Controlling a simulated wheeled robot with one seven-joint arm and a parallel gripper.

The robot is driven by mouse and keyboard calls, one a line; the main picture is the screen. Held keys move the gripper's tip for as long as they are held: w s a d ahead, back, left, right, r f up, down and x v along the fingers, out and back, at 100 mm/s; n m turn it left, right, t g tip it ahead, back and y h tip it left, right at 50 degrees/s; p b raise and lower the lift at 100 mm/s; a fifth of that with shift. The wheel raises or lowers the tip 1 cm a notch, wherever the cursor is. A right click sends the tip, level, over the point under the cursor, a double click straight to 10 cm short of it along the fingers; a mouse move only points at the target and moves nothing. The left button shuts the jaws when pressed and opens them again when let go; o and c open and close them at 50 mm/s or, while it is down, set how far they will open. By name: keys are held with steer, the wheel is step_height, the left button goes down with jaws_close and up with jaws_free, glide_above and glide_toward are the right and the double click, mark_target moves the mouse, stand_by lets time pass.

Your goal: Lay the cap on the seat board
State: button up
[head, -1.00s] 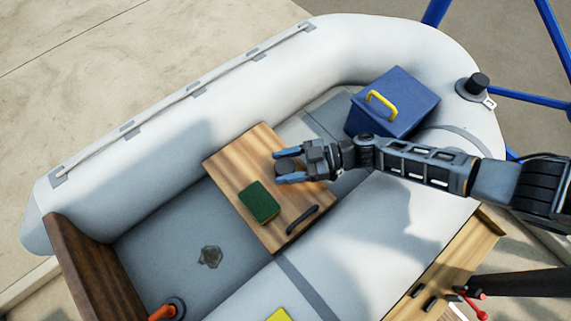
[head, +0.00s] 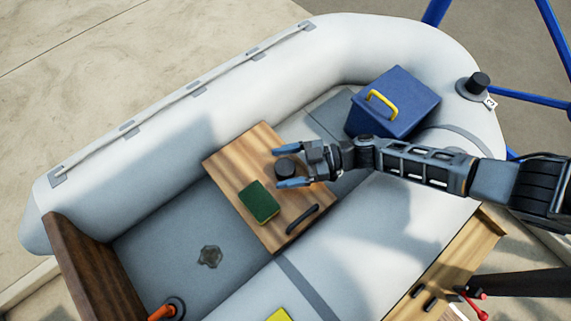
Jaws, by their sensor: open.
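The cap (head: 285,167) is a small round black piece. It sits on the wooden seat board (head: 233,157), toward its upper right part. My gripper (head: 281,167) reaches in from the right, with its blue fingers spread on either side of the cap. The gripper is open, and a gap shows between the fingers and the cap. Part of the board's right side is hidden under my gripper.
A green sponge (head: 259,202) and a black handle (head: 302,219) are on the board near the cap. A blue box (head: 398,103) with a yellow handle stands behind my arm. A black-topped valve (head: 479,84) sits on the grey tube. The board's left part is clear.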

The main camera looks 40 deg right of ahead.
mark_target(291, 165)
steer(key=shift+r, duration=0.1)
steer(key=shift+s+d, duration=0.2)
steer(key=shift+d, duration=0.2)
steer(key=b+v, duration=0.1)
steer(key=v, duration=0.4)
steer(key=shift+d, duration=0.1)
steer(key=shift+s+d+r+b, duration=0.2)
steer(key=shift+s+d+b, duration=0.15)
steer(key=shift+s+d, duration=0.15)
